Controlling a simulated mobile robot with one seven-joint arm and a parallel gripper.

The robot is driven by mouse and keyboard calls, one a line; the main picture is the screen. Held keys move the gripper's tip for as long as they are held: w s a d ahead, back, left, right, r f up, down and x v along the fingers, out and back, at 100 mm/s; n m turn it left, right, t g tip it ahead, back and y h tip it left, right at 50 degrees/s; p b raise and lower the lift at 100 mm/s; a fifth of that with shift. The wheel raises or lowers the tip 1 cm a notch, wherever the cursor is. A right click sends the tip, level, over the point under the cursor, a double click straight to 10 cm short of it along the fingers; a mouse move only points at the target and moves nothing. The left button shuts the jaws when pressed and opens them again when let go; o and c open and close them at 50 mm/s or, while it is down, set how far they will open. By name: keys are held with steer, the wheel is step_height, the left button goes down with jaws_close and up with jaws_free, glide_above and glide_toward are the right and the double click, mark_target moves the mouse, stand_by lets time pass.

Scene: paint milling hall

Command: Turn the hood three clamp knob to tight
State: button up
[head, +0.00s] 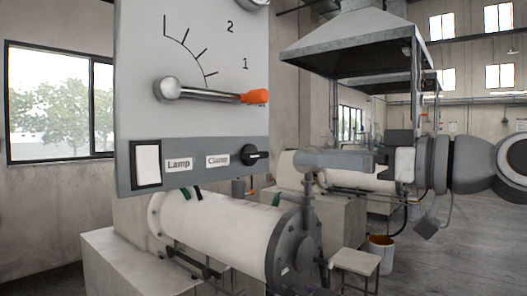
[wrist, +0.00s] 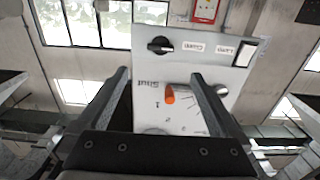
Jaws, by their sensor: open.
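The clamp knob (head: 256,155) is a small round black knob at the lower right of a grey panel (head: 215,50), beside a label reading Clamp. Its pale pointer mark lies roughly sideways, toward the right in the head view. In the wrist view, where the panel appears upside down, the knob (wrist: 160,46) is near the panel's top left, beyond the fingertips. My gripper (wrist: 158,74) is open and empty, its two fingers pointing toward the panel, apart from the knob. I cannot make out my gripper in the head view. No hood number is readable.
A lever with an orange tip (head: 255,97) crosses the panel above the knob. A white rocker switch (head: 148,163) sits beside the Lamp label. A white cylindrical mill (head: 220,232) stands below the panel. A stool (head: 355,262) and bucket (head: 381,253) stand to the right.

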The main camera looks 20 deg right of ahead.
mark_target(260, 154)
steer(key=p+x, duration=0.2)
steer(key=x, duration=1)
steer(key=shift+w+a, duration=0.2)
steer(key=shift+w, duration=0.05)
steer(key=c, duration=1.4)
